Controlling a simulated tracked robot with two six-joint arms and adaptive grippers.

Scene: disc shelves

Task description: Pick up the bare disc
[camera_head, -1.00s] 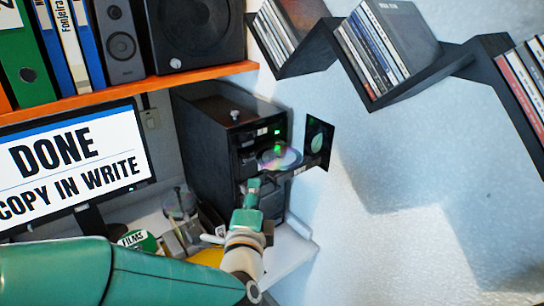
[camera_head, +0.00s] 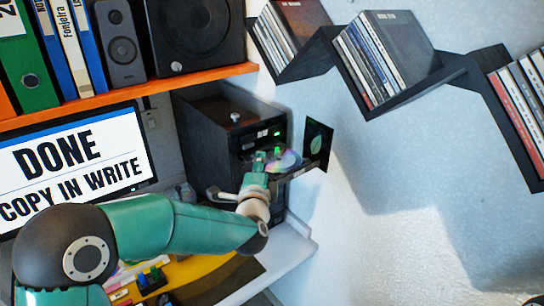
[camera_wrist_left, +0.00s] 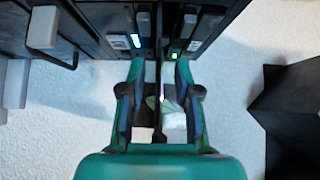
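The bare disc (camera_head: 287,161) is shiny and rainbow-tinted. In the head view it is at the front of the black disc tower (camera_head: 225,135), at a slot by the green lights. My left gripper (camera_head: 265,160) is at the disc's left side and covers part of it. In the left wrist view, the left gripper (camera_wrist_left: 161,82) has its two fingers apart. A thin upright line, apparently the disc's edge (camera_wrist_left: 161,88), lies between them, with gaps on both sides.
A black sleeve with a green leaf (camera_head: 318,139) is just right of the disc. A monitor (camera_head: 75,165) reads "DONE COPY IN WRITE". Zigzag shelves (camera_head: 395,95) with cases hang above right. An orange shelf (camera_head: 150,88) spans above the monitor. The wall below the shelves is bare.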

